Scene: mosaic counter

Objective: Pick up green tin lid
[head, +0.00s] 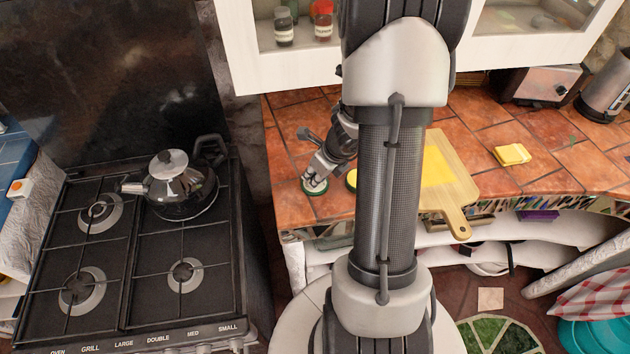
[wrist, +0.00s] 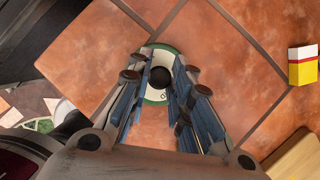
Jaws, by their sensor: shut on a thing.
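The green tin lid (wrist: 155,101) is a round disc with a pale top, a green rim and a dark round knob in its middle. It lies on the terracotta-tiled counter, near the counter's left front corner, where the head view shows it too (head: 314,188). My gripper (wrist: 160,85) is over it, with one finger on each side of the dark knob. The fingers are shut on the knob of the lid. The fingers hide the lid's left and right parts in the wrist view. I cannot tell any gap between lid and counter.
A yellow item (head: 351,180) stands right of the lid, partly behind my arm; a yellow and white box (wrist: 303,66) shows in the wrist view. A wooden board (head: 457,187) and a yellow sponge-like block (head: 512,154) lie further right. A stove with a kettle (head: 180,186) is left.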

